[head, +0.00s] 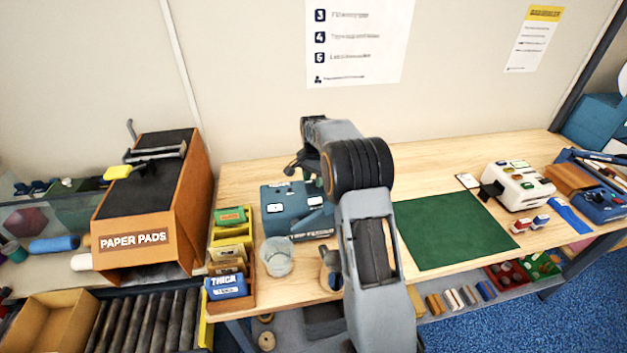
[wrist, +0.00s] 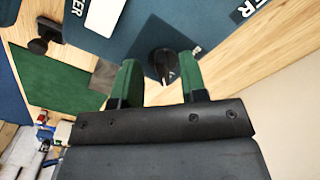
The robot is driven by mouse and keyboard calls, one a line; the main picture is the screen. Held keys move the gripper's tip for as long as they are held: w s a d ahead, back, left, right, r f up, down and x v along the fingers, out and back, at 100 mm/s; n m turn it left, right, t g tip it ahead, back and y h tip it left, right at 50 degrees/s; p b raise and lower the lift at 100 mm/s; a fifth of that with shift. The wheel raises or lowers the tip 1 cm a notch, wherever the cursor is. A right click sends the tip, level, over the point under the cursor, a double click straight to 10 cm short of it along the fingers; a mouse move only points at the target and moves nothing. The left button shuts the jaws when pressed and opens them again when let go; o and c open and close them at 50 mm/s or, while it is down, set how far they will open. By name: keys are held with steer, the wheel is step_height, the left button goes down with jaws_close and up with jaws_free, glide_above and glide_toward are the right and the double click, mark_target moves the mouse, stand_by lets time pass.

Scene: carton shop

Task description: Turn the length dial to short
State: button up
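The length dial (wrist: 163,64) is a small black knob with a pale pointer mark, on the blue machine (wrist: 215,22) in the wrist view. My gripper (wrist: 160,60) has two green fingers, spread apart, one on each side of the dial. I see a gap between each finger and the knob; whether the tips reach its depth I cannot tell. In the head view the blue machine (head: 283,219) stands on the bench, with my arm over its right part. The dial and the fingertips cannot be made out there. The dial's setting words are not readable.
A clear cup (head: 277,257) stands in front of the machine, beside a wooden card rack (head: 247,292). The paper pads box (head: 150,242) is at left. A green mat (head: 455,230) and a white device (head: 517,188) lie to the right. Bare bench shows around the mat.

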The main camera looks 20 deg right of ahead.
steer(key=shift+f, duration=0.9)
steer(key=shift+c, duration=0.2)
jaws_close()
